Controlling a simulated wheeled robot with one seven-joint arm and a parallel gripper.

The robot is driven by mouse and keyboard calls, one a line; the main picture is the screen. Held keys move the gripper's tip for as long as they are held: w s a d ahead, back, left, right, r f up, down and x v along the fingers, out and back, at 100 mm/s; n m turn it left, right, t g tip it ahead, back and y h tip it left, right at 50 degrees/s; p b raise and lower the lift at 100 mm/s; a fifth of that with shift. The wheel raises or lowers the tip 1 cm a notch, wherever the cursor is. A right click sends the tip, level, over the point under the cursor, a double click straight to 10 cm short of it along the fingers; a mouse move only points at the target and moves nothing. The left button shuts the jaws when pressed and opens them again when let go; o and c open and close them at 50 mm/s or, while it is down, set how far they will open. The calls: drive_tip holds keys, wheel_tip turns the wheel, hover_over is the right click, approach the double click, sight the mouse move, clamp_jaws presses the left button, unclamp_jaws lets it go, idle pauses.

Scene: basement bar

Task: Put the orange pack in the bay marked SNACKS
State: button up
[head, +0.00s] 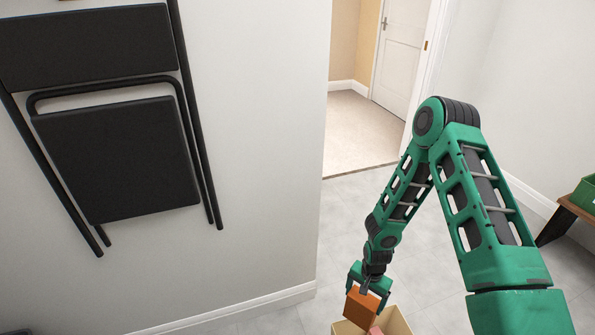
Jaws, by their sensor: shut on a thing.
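My gripper (368,286) hangs low in the head view, right of centre, pointing down. It is shut on the orange pack (361,309), a small box held tilted. The pack is above, or partly in front of, an open tan box (396,321) at the bottom edge; I cannot tell whether it is inside the rim. A pinkish thing (376,331) shows in the box, mostly cut off by the frame. No bay marked SNACKS can be made out in this view.
A black folding chair (120,160) hangs on the white wall (265,120) at left. An open doorway leads to a carpeted area (355,135) with a white door (402,50). A green container (584,194) sits on a wooden surface (568,210) at right. Grey floor between is clear.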

drive_tip(key=w+d+r+n, duration=0.1)
drive_tip(key=w+r+n, duration=0.1)
drive_tip(key=r, duration=0.6)
drive_tip(key=w+d+r+n, duration=0.2)
drive_tip(key=r+n, duration=0.1)
drive_tip(key=r, duration=0.6)
drive_tip(key=w+d+r+n, duration=0.2)
drive_tip(key=w+r+n, duration=0.1)
drive_tip(key=r, duration=0.5)
drive_tip(key=shift+r, duration=0.4)
